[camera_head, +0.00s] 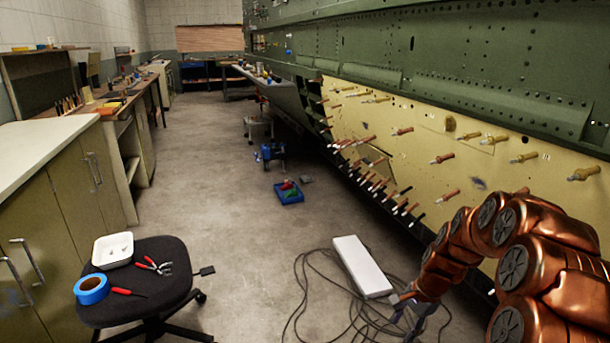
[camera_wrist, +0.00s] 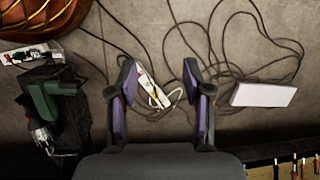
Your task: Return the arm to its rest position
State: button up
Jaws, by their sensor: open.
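My copper arm (camera_head: 535,255) arches along the right side of the camera_head view, and its far end bends down toward the floor beside the fuselage. My gripper (camera_wrist: 160,68) shows in the wrist view with its two dark, purple-lined fingers spread apart and nothing between the pads. It points down at the floor, over a white power strip (camera_wrist: 153,88) and loose cables. In the camera_head view the gripper (camera_head: 422,318) is small, low and partly cut off by the bottom edge.
The fuselage panel (camera_head: 450,135) with protruding fasteners stands close beside my arm. A white box (camera_head: 362,265) lies among cables on the floor. A black stool (camera_head: 140,285) holds a tray, blue tape and pliers. A green tool (camera_wrist: 55,95) lies left of my gripper. The central aisle is mostly clear.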

jog(key=s+a+r+n+g+h+p, duration=0.1)
jog(key=s+a+r+n+p, duration=0.25)
jog(key=s+r, duration=0.5)
jog(key=s+a+r+n+p, duration=0.3)
jog(key=s+r+p, duration=0.2)
jog(key=r, duration=0.7)
jog(key=s+r+n+h+p, duration=0.1)
jog(key=s+r+n+p, duration=0.2)
jog(key=s, duration=0.8)
jog(key=s+r+n+h+p, duration=0.1)
jog(key=s+r+n+p, duration=0.2)
jog(key=s+r+p, duration=0.5)
jog(key=s+r, duration=0.3)
jog(key=r, duration=0.1)
jog(key=shift+r+g, duration=0.2)
jog(key=shift+g, duration=0.2)
